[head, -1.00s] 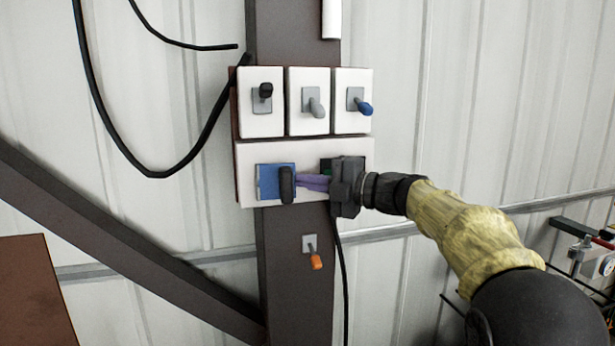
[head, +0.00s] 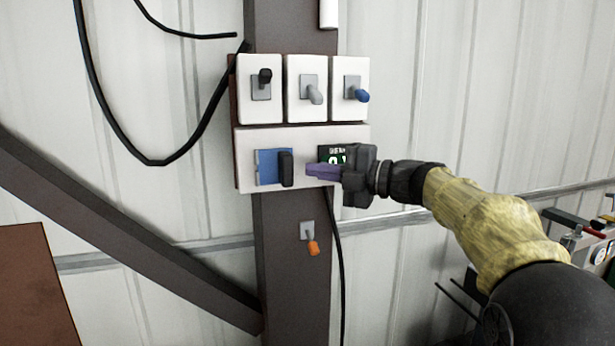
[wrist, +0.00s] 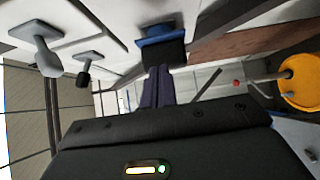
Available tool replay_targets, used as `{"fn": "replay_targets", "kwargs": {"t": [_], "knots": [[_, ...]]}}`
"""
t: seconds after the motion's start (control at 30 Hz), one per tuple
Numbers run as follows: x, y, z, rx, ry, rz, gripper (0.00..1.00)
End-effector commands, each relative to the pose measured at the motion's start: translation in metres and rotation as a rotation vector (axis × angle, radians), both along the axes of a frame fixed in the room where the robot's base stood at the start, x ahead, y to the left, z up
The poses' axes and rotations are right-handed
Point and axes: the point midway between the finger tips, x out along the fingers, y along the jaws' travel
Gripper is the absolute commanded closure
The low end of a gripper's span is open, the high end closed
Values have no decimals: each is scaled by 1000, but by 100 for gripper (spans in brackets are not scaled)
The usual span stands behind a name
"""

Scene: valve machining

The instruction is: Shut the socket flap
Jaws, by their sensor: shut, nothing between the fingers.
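The blue socket flap (head: 268,167) is on the lower white panel, left of centre, with a black block (head: 286,169) standing out at its right side. From the head view it looks roughly flat to the panel; I cannot tell whether it is fully shut. In the wrist view the blue flap (wrist: 168,34) shows at top centre, beyond the fingers. My gripper (head: 310,170) is shut and empty, its purple fingers pointing left at the black block with a small gap. The fingers also show in the wrist view (wrist: 158,72).
A small display with green digits (head: 335,154) is partly hidden behind my gripper. Three switch boxes sit above, with black, grey and blue levers (head: 361,95). An orange-tipped lever (head: 312,247) is below. Black cables hang nearby. A diagonal beam (head: 130,235) is at left.

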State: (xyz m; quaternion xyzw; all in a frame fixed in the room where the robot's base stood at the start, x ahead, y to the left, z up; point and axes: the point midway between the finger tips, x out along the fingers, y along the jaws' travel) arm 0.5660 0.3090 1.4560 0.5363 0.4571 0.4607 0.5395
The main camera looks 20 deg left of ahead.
Motion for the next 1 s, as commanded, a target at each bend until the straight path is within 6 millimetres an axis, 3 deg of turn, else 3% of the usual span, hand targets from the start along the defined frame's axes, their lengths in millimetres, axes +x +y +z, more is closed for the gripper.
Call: {"fn": "replay_targets", "kwargs": {"t": [0.2,0.4,0.87,1.0], "knots": [[18,-44,-2,-1,1,-6,100],[27,-72,0,0,0,-3,100],[29,-79,1,4,4,-5,100],[38,-84,3,55,43,-71,100]]}}
